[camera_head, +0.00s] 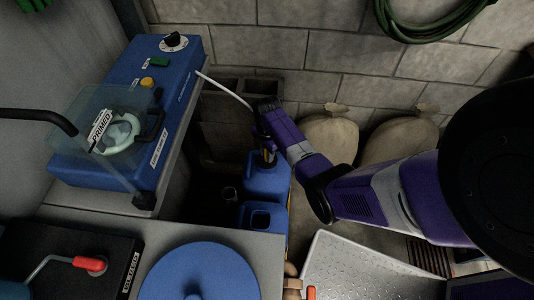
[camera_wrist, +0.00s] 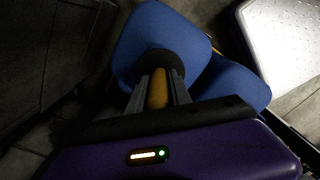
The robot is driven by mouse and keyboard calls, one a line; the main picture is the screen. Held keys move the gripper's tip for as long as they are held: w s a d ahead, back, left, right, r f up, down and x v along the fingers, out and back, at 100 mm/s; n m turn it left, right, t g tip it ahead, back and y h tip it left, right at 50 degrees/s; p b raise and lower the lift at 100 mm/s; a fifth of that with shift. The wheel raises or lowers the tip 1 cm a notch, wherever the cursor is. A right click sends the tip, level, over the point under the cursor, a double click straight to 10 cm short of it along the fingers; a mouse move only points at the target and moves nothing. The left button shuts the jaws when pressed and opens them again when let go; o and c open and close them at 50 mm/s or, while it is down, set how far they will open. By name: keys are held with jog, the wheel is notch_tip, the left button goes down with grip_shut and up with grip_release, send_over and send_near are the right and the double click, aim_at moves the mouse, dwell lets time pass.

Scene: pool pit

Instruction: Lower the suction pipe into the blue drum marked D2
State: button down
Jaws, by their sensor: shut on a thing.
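My gripper (camera_head: 268,156) points down over the farther of two blue drums. In the wrist view, my gripper (camera_wrist: 159,80) is shut on a yellow part (camera_wrist: 158,92), apparently the suction pipe's grip. A pale hose (camera_head: 226,90) runs from the blue pump box toward my wrist. The farther blue drum (camera_head: 264,182) also shows in the wrist view (camera_wrist: 140,30), with a dark ring at the fingertips. The pipe's lower end is hidden, so I cannot tell how deep it is. The nearer blue drum (camera_head: 270,232) has an open square mouth. No D2 mark is readable.
The blue pump box (camera_head: 110,165), with a clear cover labelled PRIMED, stands on a ledge at left. A red-handled lever (camera_head: 90,264) and a round blue lid (camera_head: 200,275) are in front.

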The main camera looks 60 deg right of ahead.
notch_tip(320, 180, up, 32)
jog(key=p, duration=2.3)
jog(key=shift+f, duration=0.2)
dwell(0.6)
